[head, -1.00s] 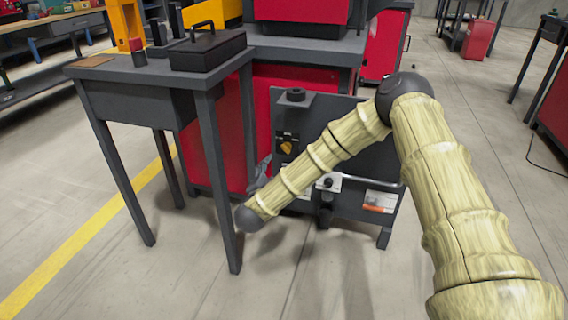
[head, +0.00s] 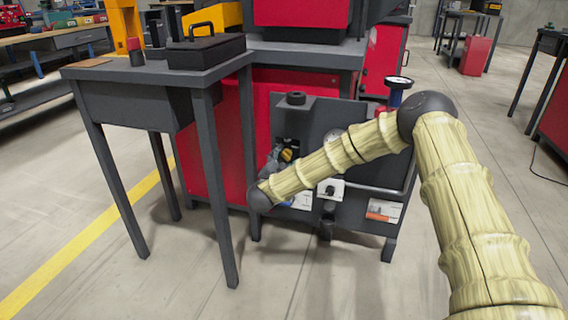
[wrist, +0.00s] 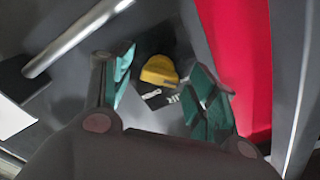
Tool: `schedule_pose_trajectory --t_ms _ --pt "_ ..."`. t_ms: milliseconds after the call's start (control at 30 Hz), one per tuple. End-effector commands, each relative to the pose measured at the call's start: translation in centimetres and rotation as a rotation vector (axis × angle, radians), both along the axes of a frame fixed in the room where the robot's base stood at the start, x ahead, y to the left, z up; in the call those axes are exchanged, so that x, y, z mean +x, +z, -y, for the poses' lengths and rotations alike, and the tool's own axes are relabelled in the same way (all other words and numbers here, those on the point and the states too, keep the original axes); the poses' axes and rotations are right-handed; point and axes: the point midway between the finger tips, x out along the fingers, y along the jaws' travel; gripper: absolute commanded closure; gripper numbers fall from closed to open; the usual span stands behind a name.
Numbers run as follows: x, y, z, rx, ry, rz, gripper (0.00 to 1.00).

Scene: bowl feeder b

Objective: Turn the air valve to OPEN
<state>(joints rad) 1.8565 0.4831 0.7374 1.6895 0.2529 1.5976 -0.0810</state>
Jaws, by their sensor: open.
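The yellow valve knob (head: 287,154) is on the dark grey front panel (head: 322,118) of the machine. In the wrist view the knob (wrist: 159,70) sits on a black plate with small light lettering that I cannot read. My gripper (wrist: 163,66) is open, with one teal-padded finger on each side of the knob in that view. I cannot tell whether either finger touches it. In the head view my gripper (head: 273,160) is beside the knob and partly hidden by my wrist. The knob's exact turned position is unclear.
A grey-legged table (head: 150,72) with a black box (head: 207,52) stands close to the left of my gripper. A pipe (head: 375,190) runs along the panel, with a gauge (head: 399,84) above. Red machine panels (head: 219,150) lie behind. The front floor is clear.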

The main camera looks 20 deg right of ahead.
Motion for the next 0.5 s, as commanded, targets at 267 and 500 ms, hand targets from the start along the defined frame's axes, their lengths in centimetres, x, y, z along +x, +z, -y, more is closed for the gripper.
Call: schedule_pose_trajectory --t_ms 267,500 --pt "0.56 0.06 0.39 0.000 -0.001 0.001 0.42" --pt "0.55 0.04 0.35 0.000 0.000 0.000 0.60"
